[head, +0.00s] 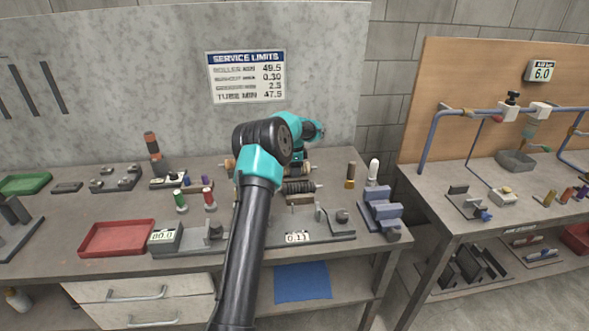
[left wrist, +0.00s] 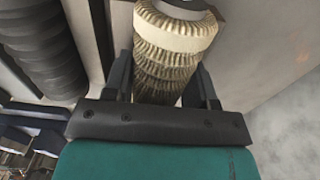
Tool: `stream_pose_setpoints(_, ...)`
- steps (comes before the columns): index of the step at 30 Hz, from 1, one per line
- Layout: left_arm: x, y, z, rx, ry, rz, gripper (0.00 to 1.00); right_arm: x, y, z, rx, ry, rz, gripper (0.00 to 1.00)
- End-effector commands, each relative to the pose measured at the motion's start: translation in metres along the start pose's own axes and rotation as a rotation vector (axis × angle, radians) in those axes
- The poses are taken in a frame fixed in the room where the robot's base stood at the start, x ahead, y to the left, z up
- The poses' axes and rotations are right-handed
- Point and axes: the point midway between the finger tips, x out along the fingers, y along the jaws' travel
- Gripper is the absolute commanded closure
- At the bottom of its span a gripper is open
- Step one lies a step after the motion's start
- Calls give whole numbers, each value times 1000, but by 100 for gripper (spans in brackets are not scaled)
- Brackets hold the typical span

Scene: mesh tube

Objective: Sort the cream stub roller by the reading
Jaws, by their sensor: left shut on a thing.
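The cream stub roller (left wrist: 172,62) is a ribbed cylinder with a smooth pale band near its top in the left wrist view. My left gripper (left wrist: 164,80) is shut on it, one dark finger on each side. In the head view my own arm hides most of that gripper and I cannot make out the held roller. A small display (head: 297,237) on the bench's front fixture reads about 0.11. A second display (head: 162,236) seems to read 00.0. The service limits sign (head: 246,76) lists roller min 49.5 and runout max 0.30. My right gripper is not in view.
A red tray (head: 118,238) lies at the front left and a green tray (head: 25,184) at the back left. A dark ribbed roller (head: 299,187) sits beside my arm. Blue blocks (head: 381,210) stand at the bench's right end. A pipe-frame bench (head: 500,215) stands further right.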

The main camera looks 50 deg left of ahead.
Motion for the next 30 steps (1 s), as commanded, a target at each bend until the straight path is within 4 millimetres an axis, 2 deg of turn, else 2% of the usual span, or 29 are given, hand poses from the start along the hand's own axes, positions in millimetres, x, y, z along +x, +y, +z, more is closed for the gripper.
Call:
stream_pose_setpoints(28, 3, 0, 0, 0, 0, -1, 88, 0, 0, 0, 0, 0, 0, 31)
stream_pose_setpoints(29, 3, 0, 0, 0, 0, -1, 47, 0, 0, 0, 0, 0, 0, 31)
stream_pose_setpoints(30, 3, 0, 0, 0, 0, -1, 44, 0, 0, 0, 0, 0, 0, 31)
